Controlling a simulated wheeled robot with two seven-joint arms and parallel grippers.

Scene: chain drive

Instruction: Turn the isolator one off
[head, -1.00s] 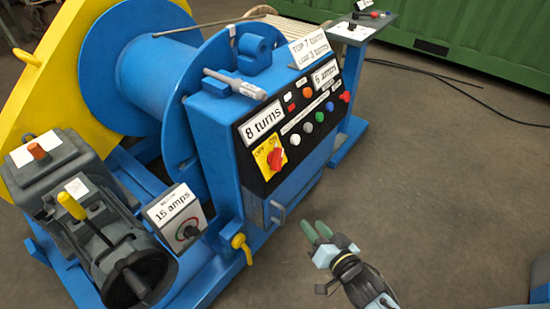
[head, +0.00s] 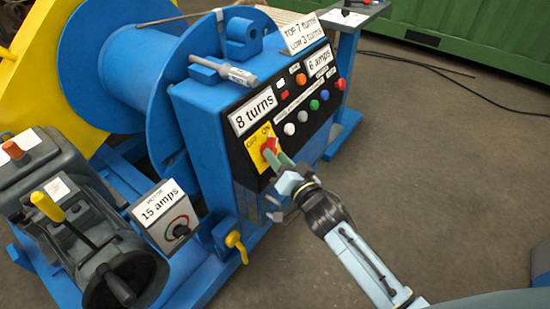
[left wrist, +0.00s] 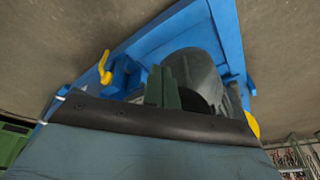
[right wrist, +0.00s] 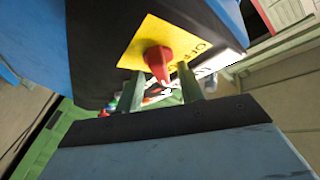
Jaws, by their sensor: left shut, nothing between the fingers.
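The isolator is a red rotary knob (head: 269,146) on a yellow plate (head: 252,152) marked OFF and ON, at the panel's lower left. My right gripper (head: 280,160) is at the knob, its greenish fingers reaching toward it. In the right wrist view the red knob (right wrist: 158,60) shows between the two spread fingers of the right gripper (right wrist: 161,74). I cannot tell whether they touch it, or which marking the knob points to. My left gripper (left wrist: 162,75) shows only in the left wrist view, fingers together and empty.
The black panel (head: 272,120) also carries several coloured buttons and lamps and an "8 turns" display (head: 252,110). A "15 amps" box (head: 160,212), yellow tap handle (head: 236,244) and yellow lever (head: 48,207) stand to the left. Open floor (head: 440,170) lies to the right.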

